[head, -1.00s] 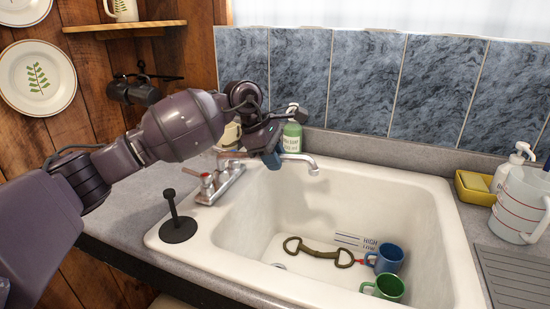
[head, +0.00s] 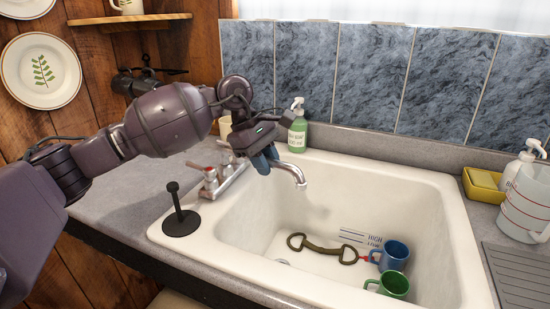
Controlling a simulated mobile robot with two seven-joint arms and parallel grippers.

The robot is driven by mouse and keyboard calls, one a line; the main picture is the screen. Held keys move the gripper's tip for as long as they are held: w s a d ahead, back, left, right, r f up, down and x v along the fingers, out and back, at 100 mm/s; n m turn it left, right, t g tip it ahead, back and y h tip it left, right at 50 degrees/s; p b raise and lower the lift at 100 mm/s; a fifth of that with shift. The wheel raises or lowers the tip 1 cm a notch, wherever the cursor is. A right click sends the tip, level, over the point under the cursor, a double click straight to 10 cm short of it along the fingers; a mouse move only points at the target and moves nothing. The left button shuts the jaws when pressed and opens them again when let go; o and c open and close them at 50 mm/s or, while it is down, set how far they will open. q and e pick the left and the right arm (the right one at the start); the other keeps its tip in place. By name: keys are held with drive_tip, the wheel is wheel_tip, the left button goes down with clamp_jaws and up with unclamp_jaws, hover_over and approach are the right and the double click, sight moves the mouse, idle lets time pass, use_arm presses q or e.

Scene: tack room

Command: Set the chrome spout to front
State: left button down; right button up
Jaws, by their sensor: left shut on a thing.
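The chrome spout (head: 289,173) belongs to the faucet (head: 220,178) on the left rim of the white sink. It reaches over the basin, and its tip bends down toward the lower right. My left gripper (head: 264,161) is shut on the spout partway along its length. The blue fingers and the gripper body hide part of the spout. My right gripper does not show.
The sink (head: 420,180) holds a bit (head: 322,251), a blue mug (head: 394,255) and a green mug (head: 393,284). A black stopper (head: 180,222) stands on the left rim. The basin's upper right is clear.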

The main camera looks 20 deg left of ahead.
use_arm(q)
drive_tip(key=shift+s+a+m+g, duration=0.2)
drive_tip(key=shift+s+a+m, duration=0.1)
drive_tip(key=shift+s+m, duration=0.3)
drive_tip(key=shift+s+a+m+g, duration=0.2)
drive_tip(key=shift+s+a+m, duration=0.15)
drive_tip(key=shift+s, duration=0.3)
drive_tip(key=c, duration=1)
unclamp_jaws()
drive_tip(key=shift+r, duration=0.1)
